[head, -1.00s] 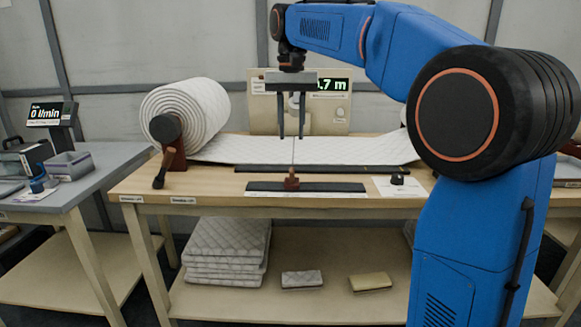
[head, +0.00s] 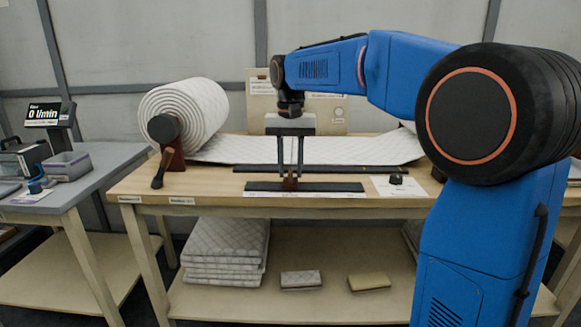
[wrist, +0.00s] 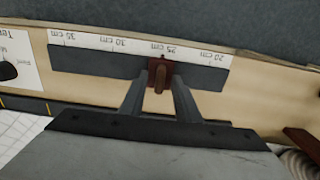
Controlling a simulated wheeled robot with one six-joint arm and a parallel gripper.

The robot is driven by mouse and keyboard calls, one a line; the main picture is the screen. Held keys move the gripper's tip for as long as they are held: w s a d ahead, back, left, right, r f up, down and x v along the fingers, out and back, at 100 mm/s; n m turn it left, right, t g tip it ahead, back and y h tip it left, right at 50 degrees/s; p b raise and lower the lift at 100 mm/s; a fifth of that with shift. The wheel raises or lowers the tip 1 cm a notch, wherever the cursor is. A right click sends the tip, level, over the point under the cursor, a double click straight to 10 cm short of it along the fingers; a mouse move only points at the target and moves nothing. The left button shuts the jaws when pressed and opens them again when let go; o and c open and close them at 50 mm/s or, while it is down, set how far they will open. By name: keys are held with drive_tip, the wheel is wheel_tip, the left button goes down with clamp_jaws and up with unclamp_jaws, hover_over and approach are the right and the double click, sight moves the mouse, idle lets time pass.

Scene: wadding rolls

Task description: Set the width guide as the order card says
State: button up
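The width guide is a reddish-brown slider (wrist: 161,72) with an upright knob, on a dark rail (wrist: 95,60) along the table's front. In the wrist view it stands near the 25 cm mark of the white scale (wrist: 142,47). It also shows in the head view (head: 290,182). My gripper (head: 290,176) points down over it, one finger on each side of the knob. The fingers look apart, and I cannot tell whether they touch the knob. In the wrist view my gripper (wrist: 161,82) reaches up to the slider from below. I cannot identify the order card.
A white wadding roll (head: 185,112) stands at the left, its sheet (head: 240,150) running across the table behind the rail. A white card (head: 415,188) with a black knob (head: 396,179) lies to the right. A side table (head: 100,160) with a display (head: 44,114) stands at the far left.

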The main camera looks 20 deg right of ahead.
clamp_jaws()
hover_over(322, 185)
drive_tip(key=shift+s, duration=0.1)
idle(0.3)
unclamp_jaws()
drive_tip(key=shift+r, duration=0.15)
wheel_tip(322, 185, up, 17)
idle(0.7)
